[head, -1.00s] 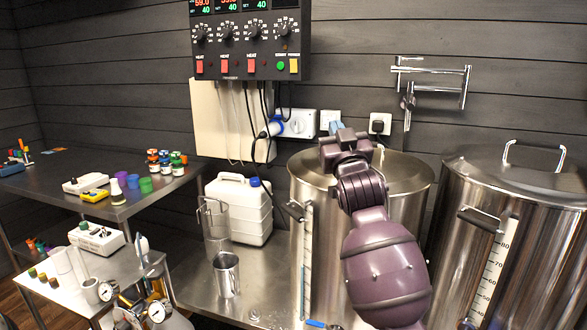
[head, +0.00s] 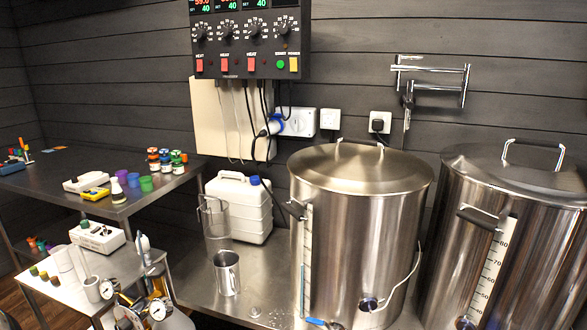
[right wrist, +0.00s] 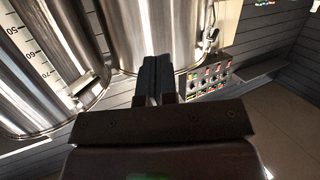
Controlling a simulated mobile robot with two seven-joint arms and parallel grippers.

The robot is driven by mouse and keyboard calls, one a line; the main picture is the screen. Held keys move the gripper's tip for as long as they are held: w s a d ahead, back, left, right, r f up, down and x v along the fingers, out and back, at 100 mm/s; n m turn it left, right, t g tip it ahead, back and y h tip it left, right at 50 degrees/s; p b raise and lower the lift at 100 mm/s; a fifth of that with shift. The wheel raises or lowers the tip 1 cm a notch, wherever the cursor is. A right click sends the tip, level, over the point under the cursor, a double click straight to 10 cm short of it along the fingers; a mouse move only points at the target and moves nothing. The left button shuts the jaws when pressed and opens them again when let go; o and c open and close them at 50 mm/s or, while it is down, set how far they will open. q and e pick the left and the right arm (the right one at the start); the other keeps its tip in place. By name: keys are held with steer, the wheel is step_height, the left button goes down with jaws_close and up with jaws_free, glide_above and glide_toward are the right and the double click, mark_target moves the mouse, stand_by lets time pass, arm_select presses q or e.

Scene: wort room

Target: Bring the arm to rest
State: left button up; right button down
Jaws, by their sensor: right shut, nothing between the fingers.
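My right gripper (right wrist: 156,80) shows in the right wrist view, its two dark fingers together with nothing between them. Beyond it in that view are the steel sides of the two kettles. In the head view no arm or gripper is in sight. The middle kettle (head: 350,235) stands lidded on the steel bench, and the right kettle (head: 520,240) stands beside it with a scale on its side. My left gripper is in neither view.
The control panel (head: 250,40) with red switches hangs on the wall above the bench. A white canister (head: 240,205), a clear jug (head: 215,228) and a steel cup (head: 227,272) stand left of the middle kettle. A side table (head: 60,190) with bottles is at the far left.

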steer(key=s+d+f+g, duration=0.2)
steer(key=s+f, duration=0.4)
steer(key=s, duration=0.4)
steer(key=s+d+f+m+g+h, duration=0.1)
steer(key=s+d+f+g, duration=0.1)
steer(key=s+f, duration=0.5)
steer(key=s+d, duration=0.1)
steer(key=s, duration=0.2)
steer(key=shift+s+f+g+h, duration=0.3)
steer(key=shift+g, duration=0.1)
